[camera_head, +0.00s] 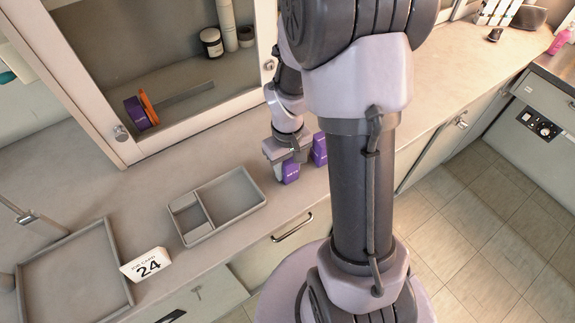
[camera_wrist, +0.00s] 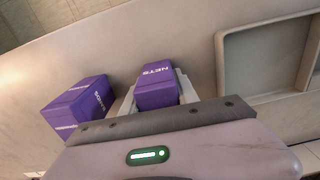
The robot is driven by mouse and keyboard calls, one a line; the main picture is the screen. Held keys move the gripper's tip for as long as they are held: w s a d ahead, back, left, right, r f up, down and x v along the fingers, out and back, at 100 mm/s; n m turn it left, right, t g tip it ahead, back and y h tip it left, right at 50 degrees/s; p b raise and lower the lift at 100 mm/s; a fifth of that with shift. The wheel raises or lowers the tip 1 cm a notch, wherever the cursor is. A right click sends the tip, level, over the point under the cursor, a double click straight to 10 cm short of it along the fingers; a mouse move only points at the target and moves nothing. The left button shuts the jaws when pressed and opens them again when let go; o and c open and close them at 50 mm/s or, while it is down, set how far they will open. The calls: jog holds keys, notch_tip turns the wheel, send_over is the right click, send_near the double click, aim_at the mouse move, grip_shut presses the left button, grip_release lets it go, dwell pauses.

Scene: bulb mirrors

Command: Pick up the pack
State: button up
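Two purple packs are near my gripper. One purple pack (camera_wrist: 157,88), with lettering that looks like "NETS", sits between the two fingers of my gripper (camera_wrist: 157,98) in the wrist view. In the head view this pack (camera_head: 291,172) shows just below my gripper (camera_head: 284,158), over the counter. The fingers flank its sides; I cannot tell whether they press on it. The other purple pack (camera_wrist: 80,105), with white lettering, stands apart to the left in the wrist view. In the head view it (camera_head: 320,148) is partly hidden behind my arm.
A grey divided tray (camera_head: 235,196) lies on the counter left of my gripper. A white card reading "24" (camera_head: 146,264) and a larger grey tray (camera_head: 78,275) are further left.

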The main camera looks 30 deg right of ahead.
grip_shut()
